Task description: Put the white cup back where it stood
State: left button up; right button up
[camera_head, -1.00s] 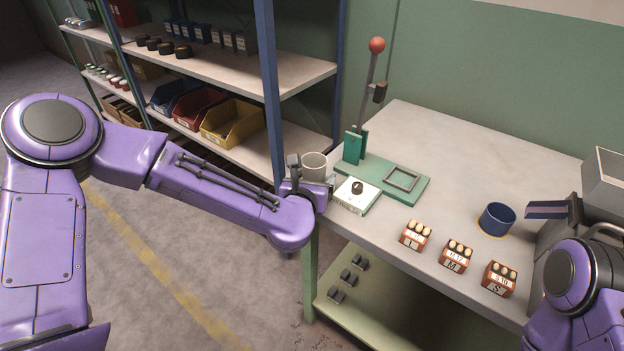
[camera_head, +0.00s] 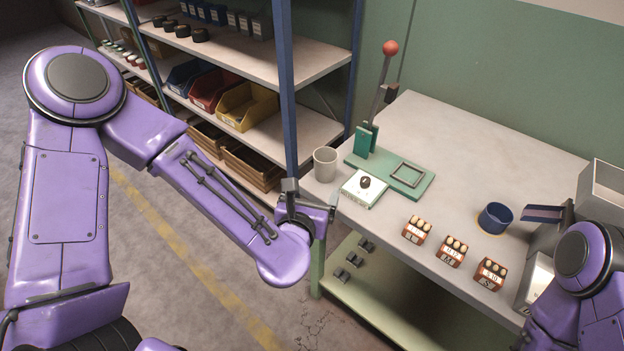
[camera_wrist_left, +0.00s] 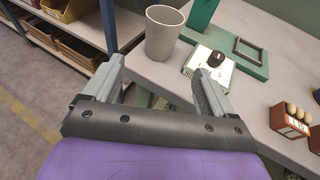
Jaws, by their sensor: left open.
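The white cup (camera_head: 325,164) stands upright at the left end of the workbench, beside the green lever press. In the left wrist view the cup (camera_wrist_left: 164,32) is beyond my fingertips, apart from them. My left gripper (camera_head: 312,192) is at the bench's left edge, on the near side of the cup. In the left wrist view its two fingers (camera_wrist_left: 158,75) are spread with nothing between them. My right arm shows at the lower right, but its gripper is not in view.
The green press (camera_head: 390,172) and a white box with a dark knob (camera_head: 364,189) stand just right of the cup. A blue cup (camera_head: 495,218) and several small labelled boxes (camera_head: 451,251) are further right. A shelf post (camera_head: 286,90) rises behind the left gripper.

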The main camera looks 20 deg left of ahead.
pick_arm(q)
jog(key=shift+s+p, duration=0.35)
jog(key=shift+s, duration=0.05)
jog(key=s+a+f+m+g, duration=0.1)
jog(key=s+f+m+g, duration=0.15)
jog(key=f+m, duration=0.35)
jog(key=s+a+f+m+g, duration=0.2)
jog(key=s+f+m, duration=0.25)
jog(key=f, duration=0.25)
jog(key=s+a+f+m+g+y, duration=0.1)
jog(key=s+a+f+m+g, duration=0.2)
jog(key=s+a+f+m, duration=0.3)
jog(key=s+a+f+m+g+y, duration=0.1)
jog(key=s+a+f+m+g, duration=0.3)
jog(key=s+f+m, duration=0.3)
jog(key=s+a+m, duration=0.1)
jog(key=s+m, duration=0.3)
jog(key=m, duration=0.3)
jog(key=shift+s+a+f, duration=0.4)
